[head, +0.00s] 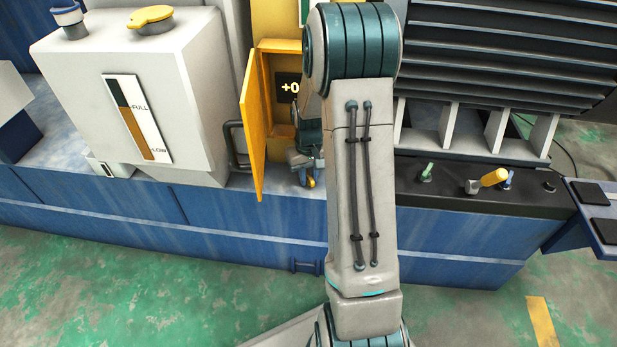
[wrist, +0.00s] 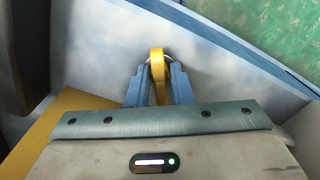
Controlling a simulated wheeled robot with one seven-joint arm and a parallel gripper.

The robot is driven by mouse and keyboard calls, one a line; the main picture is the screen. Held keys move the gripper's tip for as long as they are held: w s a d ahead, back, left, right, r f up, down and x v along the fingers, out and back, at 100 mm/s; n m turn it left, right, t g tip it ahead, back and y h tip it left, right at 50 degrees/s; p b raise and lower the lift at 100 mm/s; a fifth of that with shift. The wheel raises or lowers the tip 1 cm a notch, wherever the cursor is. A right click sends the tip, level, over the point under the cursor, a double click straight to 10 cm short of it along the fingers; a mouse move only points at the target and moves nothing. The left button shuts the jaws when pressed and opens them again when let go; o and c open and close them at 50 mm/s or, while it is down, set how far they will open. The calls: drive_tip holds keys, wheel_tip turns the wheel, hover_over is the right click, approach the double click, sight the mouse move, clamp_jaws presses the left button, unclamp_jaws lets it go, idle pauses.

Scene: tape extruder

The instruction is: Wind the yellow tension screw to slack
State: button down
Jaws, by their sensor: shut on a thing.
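The yellow tension screw (wrist: 157,62) shows in the wrist view as a yellow piece with a rounded end between the blue fingers of my gripper (wrist: 158,78). The fingers are shut on it from both sides. In the head view my gripper (head: 307,177) is small and partly hidden by my arm, at the lower front of an open yellow cabinet (head: 275,48). A bit of yellow (head: 311,183) shows at its fingertips there.
The cabinet's yellow door (head: 254,125) stands open just left of my gripper. A grey tank (head: 150,85) with a level gauge stands further left. Right of my arm, a dark panel (head: 450,195) carries a yellow-handled lever (head: 494,177) and small switches. Green floor lies in front.

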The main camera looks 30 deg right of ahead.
drive_tip(key=n+p, duration=0.1)
drive_tip(key=n, duration=0.1)
drive_tip(key=shift+r+n, duration=0.15)
drive_tip(key=shift+n, duration=0.25)
drive_tip(key=shift+n+p, duration=0.45)
drive_tip(key=shift+n, duration=0.55)
drive_tip(key=n+p, duration=0.1)
drive_tip(key=n, duration=0.1)
drive_tip(key=shift+n+p, duration=0.3)
drive_tip(key=shift+p, duration=0.1)
drive_tip(key=shift+n+p, duration=0.45)
drive_tip(key=shift+n, duration=0.65)
